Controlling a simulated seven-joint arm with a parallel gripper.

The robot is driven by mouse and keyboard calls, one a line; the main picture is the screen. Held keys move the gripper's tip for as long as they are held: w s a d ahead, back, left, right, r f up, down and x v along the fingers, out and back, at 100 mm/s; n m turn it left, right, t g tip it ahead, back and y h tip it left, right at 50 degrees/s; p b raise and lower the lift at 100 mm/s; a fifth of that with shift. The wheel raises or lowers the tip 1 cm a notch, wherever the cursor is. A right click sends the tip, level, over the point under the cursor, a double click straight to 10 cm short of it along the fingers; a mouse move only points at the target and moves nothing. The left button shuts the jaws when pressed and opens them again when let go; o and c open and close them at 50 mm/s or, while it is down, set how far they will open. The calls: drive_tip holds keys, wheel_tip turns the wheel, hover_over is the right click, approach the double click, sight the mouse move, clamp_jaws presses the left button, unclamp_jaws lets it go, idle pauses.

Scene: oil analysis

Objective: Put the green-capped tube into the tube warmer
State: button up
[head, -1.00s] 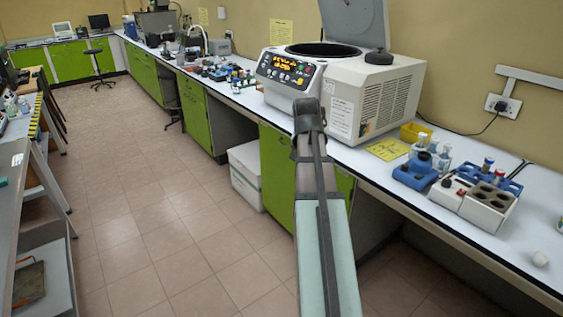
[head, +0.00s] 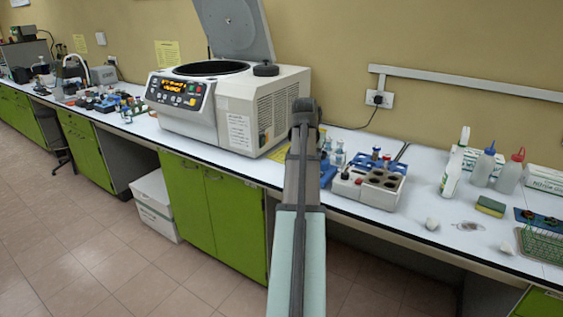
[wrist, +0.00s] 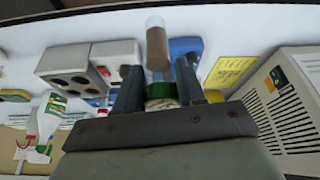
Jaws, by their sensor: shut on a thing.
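The green-capped tube (wrist: 157,45) is in my gripper (wrist: 160,88) in the wrist view. Its green cap (wrist: 161,92) sits between the two fingers, and the clear body with brown contents extends beyond them. The tube warmer seems to be the pale block with several dark round wells (head: 388,196), right of my arm in the head view. It also shows in the wrist view (wrist: 72,68), left of the tube, with the tube apart from its wells. In the head view my arm hides my gripper and the tube.
A large centrifuge (head: 235,108) with its lid up stands left of my arm. A blue device (wrist: 185,47) and a yellow sheet (wrist: 230,71) lie near the tube in the wrist view. Bottles (head: 482,167) and a sponge (head: 490,206) stand farther right on the bench.

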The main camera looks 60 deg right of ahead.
drive_tip(key=s+d+r+m+g, duration=0.1)
drive_tip(key=s+d+r+m, duration=0.15)
drive_tip(key=s+d, duration=0.75)
drive_tip(key=s+d+r+m+g, duration=0.1)
drive_tip(key=s+d+r+m, duration=0.15)
drive_tip(key=s+d, duration=0.7)
drive_tip(key=shift+w+f, duration=0.15)
drive_tip(key=shift+f, duration=5.55)
drive_tip(key=o, duration=1.1)
drive_tip(key=shift+o, duration=0.2)
drive_tip(key=shift+r, duration=0.1)
drive_tip(key=v, duration=1.3)
drive_tip(key=shift+r, duration=0.35)
